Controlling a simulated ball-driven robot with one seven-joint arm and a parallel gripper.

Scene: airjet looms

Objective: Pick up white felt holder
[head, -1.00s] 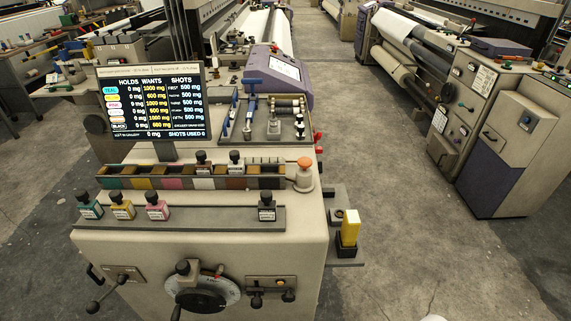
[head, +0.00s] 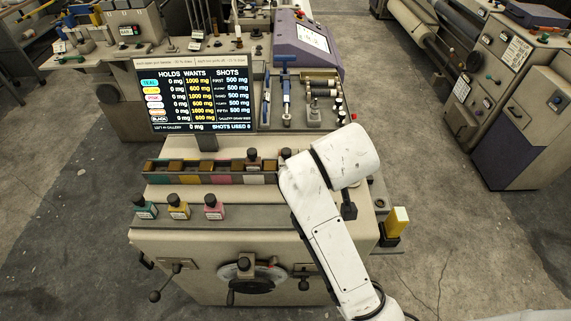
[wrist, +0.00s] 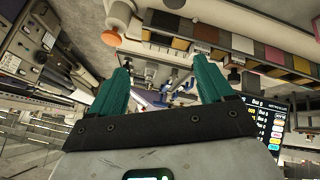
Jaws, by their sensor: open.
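Small holders with black tops and labels stand on the machine's front ledge: a teal one (head: 145,208), a yellow one (head: 178,206) and a pink one (head: 213,206). Two more black-topped holders (head: 252,160) stand at the divided colour trough (head: 160,179). My arm covers the ledge's right part. My gripper (wrist: 162,78) shows its two teal fingers spread apart, with nothing between them. In the wrist view the trough (wrist: 270,62) lies beyond the fingertips. The head view does not show my gripper clearly.
The screen (head: 193,95) stands behind the trough, left of centre. A yellow block (head: 397,219) sits at the machine's right side. An orange-topped knob (wrist: 111,38) shows beside the trough in the wrist view. Knobs and a dial (head: 246,277) project from the front.

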